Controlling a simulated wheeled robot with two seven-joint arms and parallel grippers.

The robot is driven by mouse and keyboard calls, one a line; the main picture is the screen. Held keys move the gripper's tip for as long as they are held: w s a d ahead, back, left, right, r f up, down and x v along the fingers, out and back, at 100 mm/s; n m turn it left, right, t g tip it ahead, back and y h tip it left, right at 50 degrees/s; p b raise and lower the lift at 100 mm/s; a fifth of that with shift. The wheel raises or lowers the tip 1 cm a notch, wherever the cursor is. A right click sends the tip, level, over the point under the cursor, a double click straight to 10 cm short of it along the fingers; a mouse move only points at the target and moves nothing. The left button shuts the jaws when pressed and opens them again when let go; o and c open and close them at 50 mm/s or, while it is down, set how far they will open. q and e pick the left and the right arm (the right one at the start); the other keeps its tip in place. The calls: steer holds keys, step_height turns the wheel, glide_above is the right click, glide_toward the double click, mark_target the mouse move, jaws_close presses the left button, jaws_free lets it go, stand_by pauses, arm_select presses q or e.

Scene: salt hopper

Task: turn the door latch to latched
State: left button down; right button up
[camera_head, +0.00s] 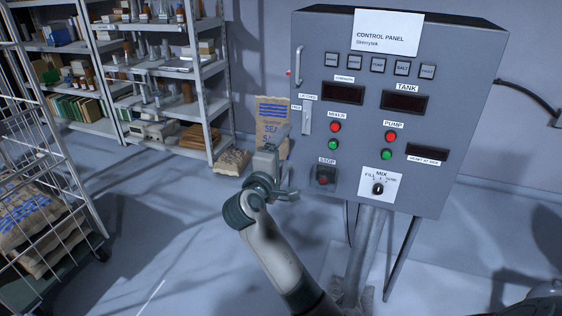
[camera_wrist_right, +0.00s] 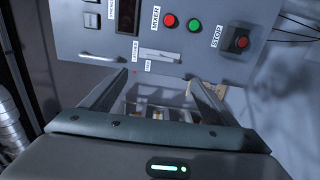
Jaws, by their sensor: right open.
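The door latch (camera_head: 307,118) is a pale lever on the left edge of the control panel's front. It stands upright in the head view, below a LATCHED label (camera_head: 308,97) and beside a FREE label (camera_head: 296,107). In the right wrist view the latch (camera_wrist_right: 160,55) lies crosswise, just beyond the fingertips. My right gripper (camera_head: 279,150) is open and empty, below and left of the latch in the head view. In the right wrist view the gripper's two fingers (camera_wrist_right: 160,78) stand wide apart, with the latch ahead and apparently not touched. My left gripper is not in view.
The grey control panel (camera_head: 460,80) carries buttons, displays, a red STOP button (camera_head: 323,180) and a MIX knob (camera_head: 378,188). A door handle (camera_head: 299,65) is above the latch. Paper sacks (camera_head: 272,118), shelves (camera_head: 215,75) and a wire cart (camera_head: 75,195) stand left.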

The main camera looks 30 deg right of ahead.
steer(key=shift+v, duration=1.25)
